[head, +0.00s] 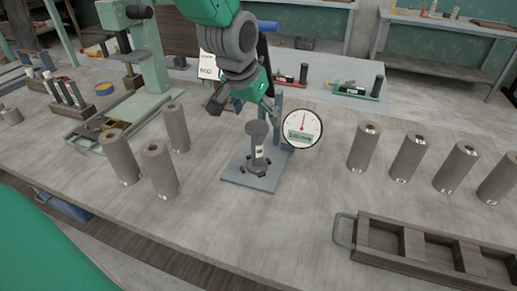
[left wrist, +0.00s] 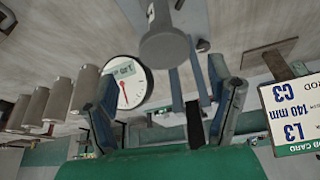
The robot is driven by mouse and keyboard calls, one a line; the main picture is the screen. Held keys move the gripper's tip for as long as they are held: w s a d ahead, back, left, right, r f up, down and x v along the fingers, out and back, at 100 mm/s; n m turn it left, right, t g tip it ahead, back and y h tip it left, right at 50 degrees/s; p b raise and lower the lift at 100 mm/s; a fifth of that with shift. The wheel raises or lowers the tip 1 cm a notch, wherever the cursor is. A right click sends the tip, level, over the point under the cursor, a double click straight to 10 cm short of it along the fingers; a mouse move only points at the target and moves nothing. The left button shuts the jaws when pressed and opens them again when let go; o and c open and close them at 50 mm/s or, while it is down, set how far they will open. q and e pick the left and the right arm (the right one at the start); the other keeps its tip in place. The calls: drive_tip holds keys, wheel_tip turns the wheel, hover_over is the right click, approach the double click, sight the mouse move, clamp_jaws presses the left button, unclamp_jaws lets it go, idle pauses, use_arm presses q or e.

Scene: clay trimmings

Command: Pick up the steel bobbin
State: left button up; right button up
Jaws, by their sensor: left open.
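The steel bobbin (head: 257,145) is a dark grey spool with a wide round top flange. It stands upright on the blue-grey base plate (head: 239,170) of a dial gauge stand. My left gripper (head: 242,106) is open and empty, just above and behind the bobbin's top, with its fingers spread. In the left wrist view the bobbin (left wrist: 165,46) shows beyond the gap between the fingers of my left gripper (left wrist: 163,80), apart from them. The bobbin's foot is cut off there. My right gripper is not in view.
The dial gauge (head: 303,129) is close right of the bobbin. Brown-grey cylinders stand in groups at left (head: 160,170) and right (head: 363,147). A wooden tray (head: 430,232) with compartments lies at front right. A green press (head: 150,55) and a job card (head: 207,66) are behind.

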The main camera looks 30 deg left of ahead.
sight(257, 126)
use_arm(q)
drive_tip(key=x, duration=0.4)
drive_tip(key=shift+s+a+f, duration=0.25)
drive_tip(key=shift+a+f, duration=0.1)
drive_tip(key=shift+w+f, duration=0.25)
drive_tip(key=shift+f, duration=0.05)
drive_tip(key=shift+s+r, duration=0.1)
clamp_jaws()
